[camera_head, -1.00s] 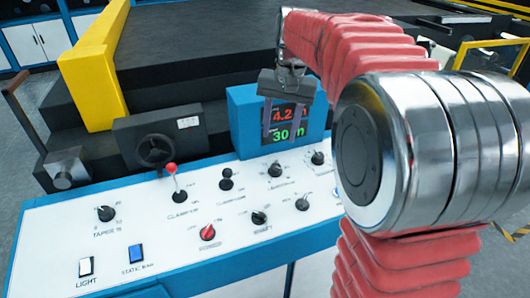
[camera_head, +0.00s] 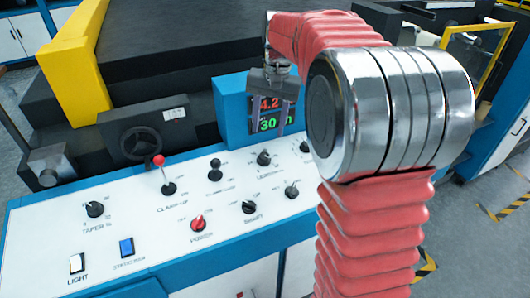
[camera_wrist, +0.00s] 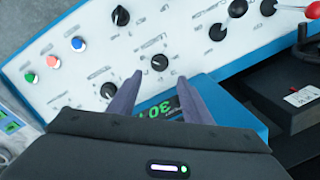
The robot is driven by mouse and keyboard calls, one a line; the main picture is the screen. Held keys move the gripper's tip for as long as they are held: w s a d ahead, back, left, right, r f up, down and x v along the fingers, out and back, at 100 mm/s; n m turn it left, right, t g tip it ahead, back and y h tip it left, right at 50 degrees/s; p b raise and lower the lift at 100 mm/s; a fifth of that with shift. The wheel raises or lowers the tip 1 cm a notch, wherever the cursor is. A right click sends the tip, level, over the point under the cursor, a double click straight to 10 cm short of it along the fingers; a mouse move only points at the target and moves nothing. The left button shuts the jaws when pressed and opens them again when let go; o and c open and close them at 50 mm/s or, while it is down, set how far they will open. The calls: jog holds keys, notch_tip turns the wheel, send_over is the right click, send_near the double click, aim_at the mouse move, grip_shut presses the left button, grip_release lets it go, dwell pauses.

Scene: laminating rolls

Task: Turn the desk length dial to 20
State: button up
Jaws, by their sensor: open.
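The length dial (camera_head: 264,158) is a black knob with a pale pointer mark on the white sloping desk. Its lettering is partly readable, but its exact setting is not. My gripper (camera_head: 267,130) hangs fingers down in front of the blue display box, a little behind the dial in the head view. In the wrist view, the two open fingers (camera_wrist: 160,76) point at the length dial (camera_wrist: 159,62), which shows just beyond and between the tips. Nothing is between the fingers, and contact with the dial cannot be made out. The green display (camera_head: 275,123) reads 30 m.
Other black knobs surround the dial, with a red power knob (camera_head: 198,223) nearer the front. A red-topped clamp lever (camera_head: 160,162) stands to the left. The blue display box (camera_head: 232,115) rises behind. Red, blue and green buttons (camera_wrist: 78,45) lie on the wrist view's left.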

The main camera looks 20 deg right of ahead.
aim_at(264, 155)
jog(key=f, duration=1)
jog(key=shift+w+a+f, duration=0.25)
jog(key=shift+w+a, duration=0.05)
jog(key=shift+a, duration=0.1)
jog(key=shift+c, duration=0.2)
jog(key=c, duration=1)
